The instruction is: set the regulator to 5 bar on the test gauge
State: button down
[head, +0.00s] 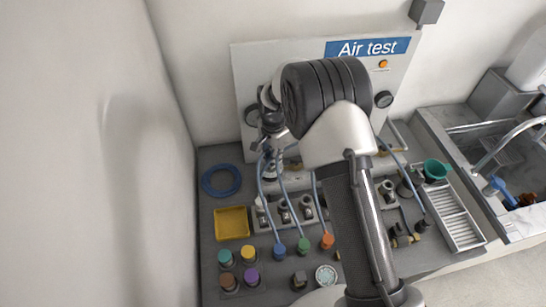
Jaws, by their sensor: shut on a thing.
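The white Air test panel (245,65) stands against the back wall. My gripper (268,108) is at the left of the panel, largely hidden by my wrist, and is shut on what looks like the regulator's knob. The regulator (272,150) shows only in part below it. The gauge readings are too small to make out. My arm covers the middle of the panel.
Blue hoses (263,190) run from the panel to coloured fittings (303,245) on the bench. A yellow tray (232,223), a blue coil (221,180) and several coloured caps (250,275) lie left. A green funnel (436,170) and a sink (500,150) are right.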

dwell(0.3)
jog(key=c, duration=1.7)
grip_release()
jog(key=shift+r, duration=6)
